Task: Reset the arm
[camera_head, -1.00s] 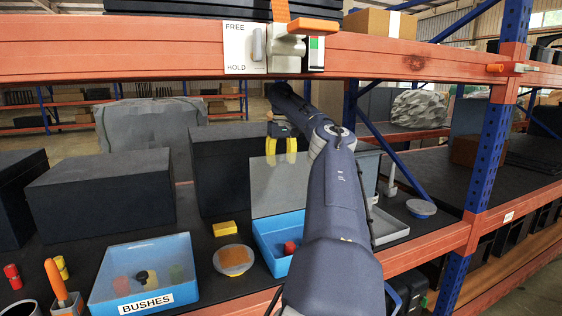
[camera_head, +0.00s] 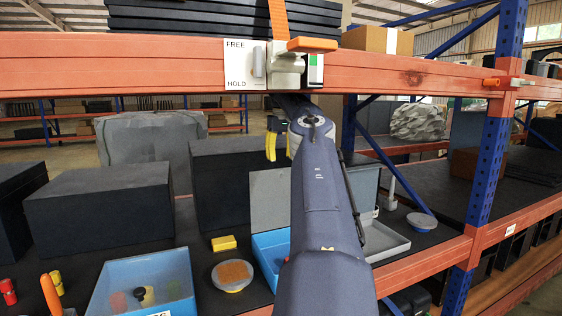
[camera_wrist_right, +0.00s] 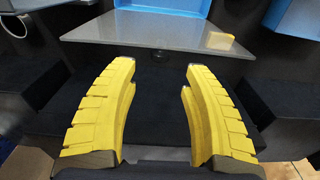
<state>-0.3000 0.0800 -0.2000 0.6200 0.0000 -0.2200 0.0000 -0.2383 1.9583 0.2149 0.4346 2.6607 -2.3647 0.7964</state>
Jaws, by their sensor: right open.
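My right arm reaches up the middle of the head view. Its gripper (camera_head: 273,140) hangs under the upper red beam, with yellow fingers pointing down and part of it hidden behind the arm. In the right wrist view the two yellow fingers (camera_wrist_right: 158,80) stand wide apart with nothing between them. Past them lie a grey panel (camera_wrist_right: 155,52) and a blue bin (camera_wrist_right: 170,8), neither touched. My left gripper is in neither view.
The upper red beam (camera_head: 130,62) carries a FREE/HOLD plate (camera_head: 245,63) and an orange-handled lever (camera_head: 312,45) close above the arm. Black boxes (camera_head: 100,207), a blue bin (camera_head: 140,285), a yellow block (camera_head: 223,243) and a round dish (camera_head: 232,276) occupy the shelf. A blue post (camera_head: 487,150) stands right.

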